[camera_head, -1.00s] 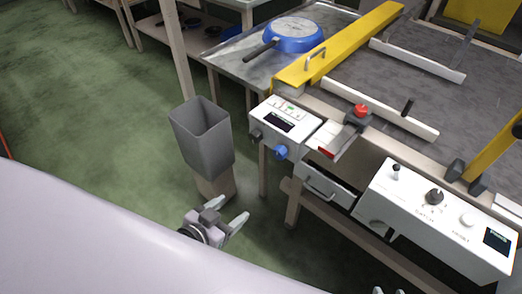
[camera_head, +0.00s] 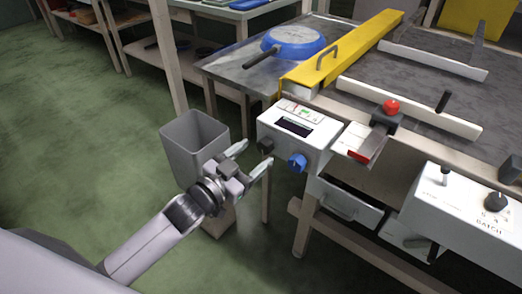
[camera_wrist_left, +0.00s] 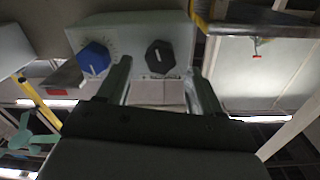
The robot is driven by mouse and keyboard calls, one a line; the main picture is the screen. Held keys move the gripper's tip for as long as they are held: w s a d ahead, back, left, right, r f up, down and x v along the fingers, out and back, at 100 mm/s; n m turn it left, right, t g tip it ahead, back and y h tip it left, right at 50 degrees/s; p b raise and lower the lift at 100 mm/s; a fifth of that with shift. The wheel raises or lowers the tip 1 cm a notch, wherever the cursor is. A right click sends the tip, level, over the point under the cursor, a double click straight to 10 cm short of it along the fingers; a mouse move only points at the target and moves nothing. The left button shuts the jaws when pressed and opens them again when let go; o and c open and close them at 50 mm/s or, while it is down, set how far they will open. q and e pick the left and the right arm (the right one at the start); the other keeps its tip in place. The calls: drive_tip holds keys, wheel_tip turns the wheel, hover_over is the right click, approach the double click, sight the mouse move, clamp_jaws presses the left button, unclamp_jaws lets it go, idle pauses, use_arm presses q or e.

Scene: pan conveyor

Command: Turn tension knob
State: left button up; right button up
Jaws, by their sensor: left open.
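A white control box (camera_head: 298,132) with a small dark display is fixed at the near left corner of the conveyor. Its front carries a black knob (camera_head: 265,146) and a blue knob (camera_head: 297,162). My left gripper (camera_head: 256,156) is open and empty, its fingers pointing at the box front near the black knob. In the left wrist view, the black knob (camera_wrist_left: 160,57) shows between the fingertips (camera_wrist_left: 158,76), with a gap on either side. The blue knob (camera_wrist_left: 93,58), with scale marks around it, lies outside the left finger. I cannot tell how close the fingertips are to the face.
A grey bin (camera_head: 195,145) stands behind and left of my left gripper. A red-knobbed lever (camera_head: 391,107) is right of the box, with a drawer (camera_head: 344,205) below. A second white panel (camera_head: 465,210) is farther right. A blue pan (camera_head: 292,42) lies on the metal table.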

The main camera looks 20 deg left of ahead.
sight(262, 148)
use_arm(q)
drive_tip(key=shift+x, duration=1.75)
drive_tip(key=c, duration=1.1)
